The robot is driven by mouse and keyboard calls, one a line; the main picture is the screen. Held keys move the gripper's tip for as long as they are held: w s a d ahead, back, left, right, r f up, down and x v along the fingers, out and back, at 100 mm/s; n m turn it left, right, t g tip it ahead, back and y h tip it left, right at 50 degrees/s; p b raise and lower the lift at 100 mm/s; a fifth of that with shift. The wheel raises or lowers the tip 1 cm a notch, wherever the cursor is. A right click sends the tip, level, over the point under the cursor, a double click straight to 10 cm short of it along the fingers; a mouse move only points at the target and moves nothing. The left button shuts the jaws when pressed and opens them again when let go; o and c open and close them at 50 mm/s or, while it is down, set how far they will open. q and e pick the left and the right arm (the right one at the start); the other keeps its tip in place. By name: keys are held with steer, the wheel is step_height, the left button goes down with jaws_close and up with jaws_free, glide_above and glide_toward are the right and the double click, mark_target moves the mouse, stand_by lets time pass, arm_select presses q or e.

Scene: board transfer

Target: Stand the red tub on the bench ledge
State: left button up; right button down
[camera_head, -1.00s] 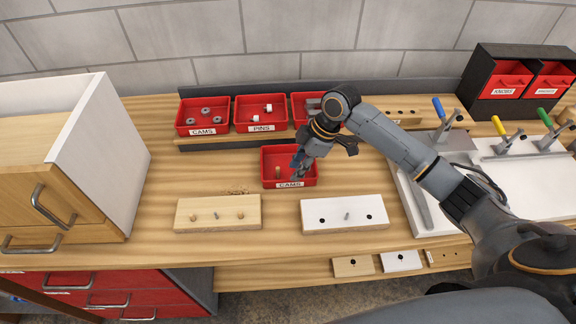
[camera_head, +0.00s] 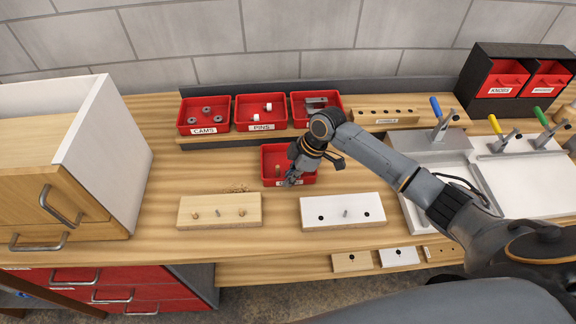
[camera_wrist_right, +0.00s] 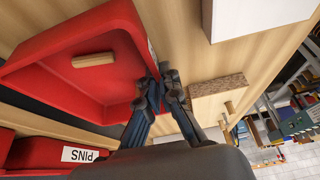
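The red tub (camera_head: 270,160) stands on the bench in front of the ledge, with a short wooden peg inside. It also shows in the right wrist view (camera_wrist_right: 55,45), with the peg (camera_wrist_right: 93,60) on its floor. My right gripper (camera_head: 291,181) is at the tub's front wall and partly covers its label. In the right wrist view its fingertips (camera_wrist_right: 162,80) are close together on either side of the wall edge, shut on it. The bench ledge (camera_head: 222,141) is the raised wooden strip behind the tub. My left gripper is not in view.
On the ledge stand a CAMS tub (camera_head: 203,130), a PINS tub (camera_head: 261,126), a third red tub (camera_head: 318,118) and a drilled wooden block (camera_head: 385,117). A wooden board (camera_head: 219,211) and a white board (camera_head: 342,210) lie in front. A cabinet (camera_head: 112,150) stands at left.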

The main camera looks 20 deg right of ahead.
steer(key=shift+r, duration=0.1)
steer(key=shift+w+r+b, duration=0.1)
steer(key=shift+r+b, duration=0.35)
steer(key=shift+r, duration=0.05)
step_height(320, 180, up, 2)
steer(key=shift+r+b, duration=0.1)
steer(key=shift+b, duration=0.4)
steer(key=s+a+r+b, duration=0.2)
steer(key=s+a+r, duration=0.4)
steer(key=s+r, duration=0.3)
steer(key=s, duration=0.3)
steer(key=shift+s+r+b, duration=0.3)
steer(key=shift+r+b, duration=0.1)
